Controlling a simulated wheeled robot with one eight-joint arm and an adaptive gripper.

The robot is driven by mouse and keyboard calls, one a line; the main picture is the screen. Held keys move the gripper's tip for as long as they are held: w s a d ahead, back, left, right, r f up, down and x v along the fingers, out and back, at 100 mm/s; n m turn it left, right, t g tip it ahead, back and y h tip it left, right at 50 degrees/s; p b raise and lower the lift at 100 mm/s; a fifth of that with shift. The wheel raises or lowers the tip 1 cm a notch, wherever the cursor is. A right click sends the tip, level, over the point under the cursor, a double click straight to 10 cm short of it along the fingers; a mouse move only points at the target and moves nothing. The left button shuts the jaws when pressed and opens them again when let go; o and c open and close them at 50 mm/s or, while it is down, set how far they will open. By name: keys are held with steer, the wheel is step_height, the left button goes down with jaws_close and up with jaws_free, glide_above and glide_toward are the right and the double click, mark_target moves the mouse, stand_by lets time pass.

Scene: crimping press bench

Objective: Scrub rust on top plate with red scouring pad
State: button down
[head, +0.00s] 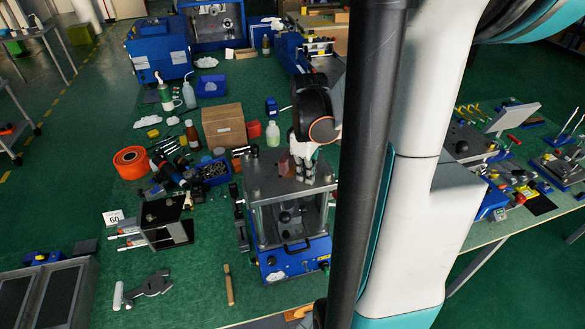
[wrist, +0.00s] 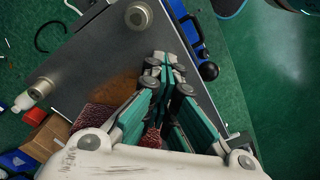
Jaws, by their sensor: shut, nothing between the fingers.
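The press's metal top plate (head: 262,183) has corner bolts; it also shows in the wrist view (wrist: 85,60). A brown rust patch (wrist: 122,88) lies on it, left of my fingers in the wrist view. A dark red, rough-textured pad (wrist: 92,118) shows behind my gripper's housing, partly hidden; a bit of red also shows between the finger links. I cannot tell exactly how the pad rests. My gripper (head: 305,178) points down at the right part of the plate; its fingertips (wrist: 165,68) are together, empty, at or just above the surface.
A cardboard box (head: 223,126), several bottles and an orange spool (head: 131,162) stand left of and behind the press. A wooden-handled tool (head: 228,285) lies in front. A black ball knob (wrist: 208,71) sits beside the plate. The front left bench (head: 190,290) has free room.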

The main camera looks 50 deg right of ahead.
steer(key=shift+s+d, duration=0.25)
steer(key=shift+s, duration=0.2)
steer(key=shift+s+a, duration=0.25)
steer(key=shift+a, duration=0.25)
steer(key=shift+s+a, duration=0.25)
steer(key=shift+a, duration=0.2)
steer(key=shift+w+d, duration=0.1)
steer(key=c, duration=2.4)
jaws_free()
steer(key=c, duration=2.2)
jaws_free()
steer(key=shift+c, duration=0.2)
steer(key=shift+r+p, duration=0.3)
steer(key=shift+r, duration=0.1)
